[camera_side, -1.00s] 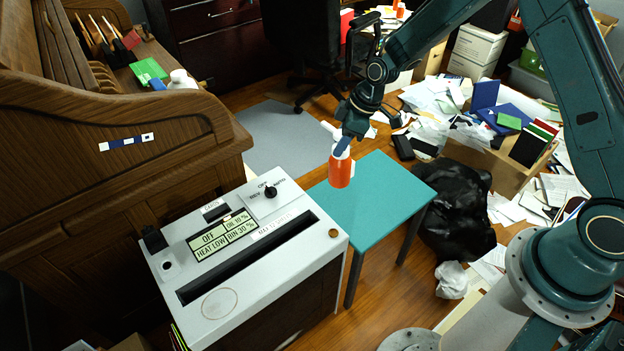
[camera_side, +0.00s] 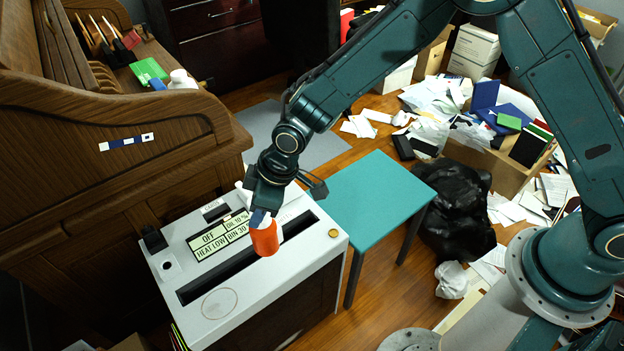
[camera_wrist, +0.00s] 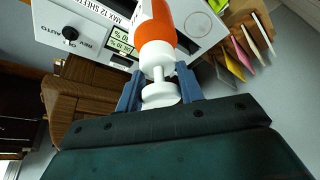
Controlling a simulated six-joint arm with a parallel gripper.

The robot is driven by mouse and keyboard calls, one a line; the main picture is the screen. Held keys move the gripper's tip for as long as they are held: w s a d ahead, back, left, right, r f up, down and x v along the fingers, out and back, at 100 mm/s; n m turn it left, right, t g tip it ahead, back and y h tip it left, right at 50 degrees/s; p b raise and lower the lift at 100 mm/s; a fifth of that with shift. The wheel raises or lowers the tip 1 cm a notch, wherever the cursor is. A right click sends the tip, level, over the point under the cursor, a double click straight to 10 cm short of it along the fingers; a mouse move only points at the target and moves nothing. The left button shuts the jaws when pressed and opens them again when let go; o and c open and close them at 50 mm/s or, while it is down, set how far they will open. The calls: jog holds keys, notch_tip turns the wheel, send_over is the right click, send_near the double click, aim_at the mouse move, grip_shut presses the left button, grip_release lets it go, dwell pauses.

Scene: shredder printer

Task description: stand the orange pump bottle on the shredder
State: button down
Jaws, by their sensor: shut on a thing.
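The orange pump bottle (camera_side: 265,238) hangs from my gripper (camera_side: 261,214), over the top of the shredder in the side view. My gripper is shut on the bottle near its white pump top. In the wrist view the orange bottle (camera_wrist: 155,25) and its white pump head (camera_wrist: 160,93) show between the blue fingers (camera_wrist: 161,92). The white shredder (camera_side: 225,328) has a long dark slot, a label panel and a faint round ring (camera_side: 219,303) on its top. The bottle looks upright; I cannot tell the gap beneath it. The shredder also shows in the wrist view (camera_wrist: 85,18).
A teal table (camera_side: 372,196) stands right of the shredder. A wooden roll-top desk (camera_side: 120,180) rises on the left. A black bag (camera_side: 452,208) and scattered papers lie on the right. The shredder's front left top is clear.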

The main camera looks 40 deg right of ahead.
aim_at(255, 247)
jog(key=shift+s+a+r, duration=0.1)
jog(key=shift+s+a, duration=0.2)
jog(key=shift+a, duration=0.25)
jog(key=shift+s+a, duration=0.25)
jog(key=shift+a, duration=0.3)
jog(key=shift+f, duration=4.5)
jog(key=c, duration=0.8)
grip_release()
jog(key=shift+d+r, duration=0.1)
jog(key=shift+v, duration=6.8)
